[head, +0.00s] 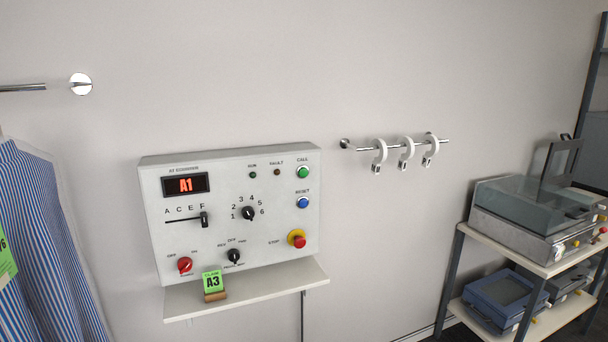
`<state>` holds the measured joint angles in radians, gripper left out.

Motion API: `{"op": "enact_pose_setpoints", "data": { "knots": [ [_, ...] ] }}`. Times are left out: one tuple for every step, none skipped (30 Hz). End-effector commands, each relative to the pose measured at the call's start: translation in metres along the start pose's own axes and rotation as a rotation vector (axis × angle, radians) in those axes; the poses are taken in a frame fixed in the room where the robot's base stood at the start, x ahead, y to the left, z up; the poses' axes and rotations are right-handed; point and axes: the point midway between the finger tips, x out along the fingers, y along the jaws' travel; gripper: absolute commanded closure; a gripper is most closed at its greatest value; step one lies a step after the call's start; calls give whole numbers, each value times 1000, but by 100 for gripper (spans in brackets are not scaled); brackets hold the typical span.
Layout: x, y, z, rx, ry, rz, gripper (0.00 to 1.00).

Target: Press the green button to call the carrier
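The green button (303,172), labelled CALL, sits at the upper right of the white control panel (275,245) on the wall. A blue RESET button (303,203) is below it. The red display (186,185) at the panel's upper left reads A1. A green card (212,281) reading A3 stands in a small wooden holder on the shelf (285,280) under the panel. My gripper is not in the head view, so its state is not shown.
A striped shirt (45,240) hangs at the left below a rail end (80,84). A short bar (395,146) with white hooks is right of the panel. A rack (515,240) with boxed devices stands at the far right. The wall before the panel looks unobstructed.

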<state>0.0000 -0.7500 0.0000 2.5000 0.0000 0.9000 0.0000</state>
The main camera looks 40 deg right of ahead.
Motion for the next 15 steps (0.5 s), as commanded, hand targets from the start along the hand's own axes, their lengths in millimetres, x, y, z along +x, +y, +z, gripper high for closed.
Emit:
{"op": "enact_pose_setpoints", "data": {
  "knots": [
    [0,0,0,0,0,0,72],
    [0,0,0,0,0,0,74],
    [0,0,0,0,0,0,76],
    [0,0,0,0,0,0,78],
    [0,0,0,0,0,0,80],
    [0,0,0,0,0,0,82],
    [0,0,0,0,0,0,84],
    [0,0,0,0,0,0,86],
    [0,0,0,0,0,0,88],
    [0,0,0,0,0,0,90],
    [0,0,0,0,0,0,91],
    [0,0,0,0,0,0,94],
    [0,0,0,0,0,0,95],
    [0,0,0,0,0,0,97],
    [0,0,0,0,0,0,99]
  ]
}}
